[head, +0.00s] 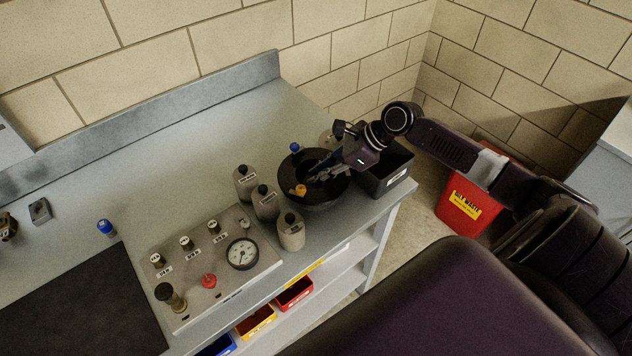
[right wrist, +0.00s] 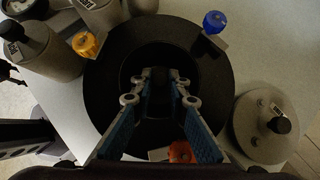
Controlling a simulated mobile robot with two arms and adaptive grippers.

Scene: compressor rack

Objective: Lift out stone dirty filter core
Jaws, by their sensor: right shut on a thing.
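A round black housing (head: 322,200) stands open on the bench, and the right wrist view shows its wide rim (right wrist: 104,90). My right gripper (head: 318,176) reaches down into its opening from above. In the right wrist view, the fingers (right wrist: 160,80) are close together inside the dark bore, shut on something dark. The held thing, likely the filter core, is mostly hidden by the fingers and shadow; I cannot make out its shape. My left gripper is not in view.
Orange (head: 300,190) and blue (head: 294,147) knobs sit at the housing's rim. A round grey lid (right wrist: 262,128) lies beside it. Grey canisters (head: 290,231) and a gauge panel (head: 215,275) stand nearby. A black bin (head: 390,175) is right; a red oily waste bin (head: 468,208) is on the floor.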

